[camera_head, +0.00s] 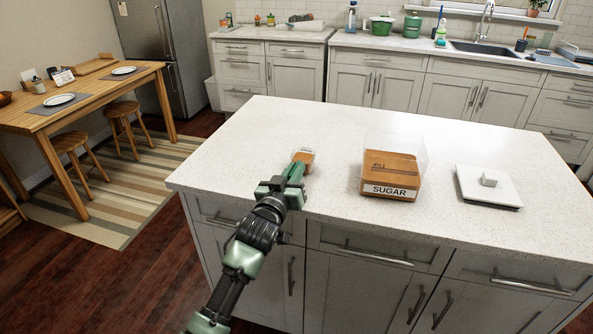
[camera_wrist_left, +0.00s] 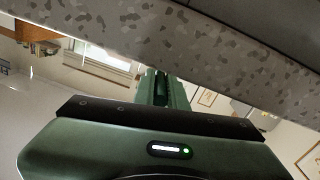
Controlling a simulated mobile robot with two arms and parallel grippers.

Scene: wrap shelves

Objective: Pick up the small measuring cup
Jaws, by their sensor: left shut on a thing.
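The small measuring cup (camera_head: 304,156), a small orange-brown piece, is at the tips of my left gripper (camera_head: 294,171), over the left part of the white island top. The gripper is shut on it, and the fingers hide its near part. I cannot tell whether the cup touches the counter. In the left wrist view the green fingers (camera_wrist_left: 165,90) sit close together, with the speckled counter surface crossing above; the cup cannot be made out there. My right gripper is not in view.
A clear-sided box labelled SUGAR (camera_head: 391,176) with brown contents stands right of the gripper on the island counter (camera_head: 240,135). A white square lid with a knob (camera_head: 488,184) lies farther right. The counter's left and far parts are clear.

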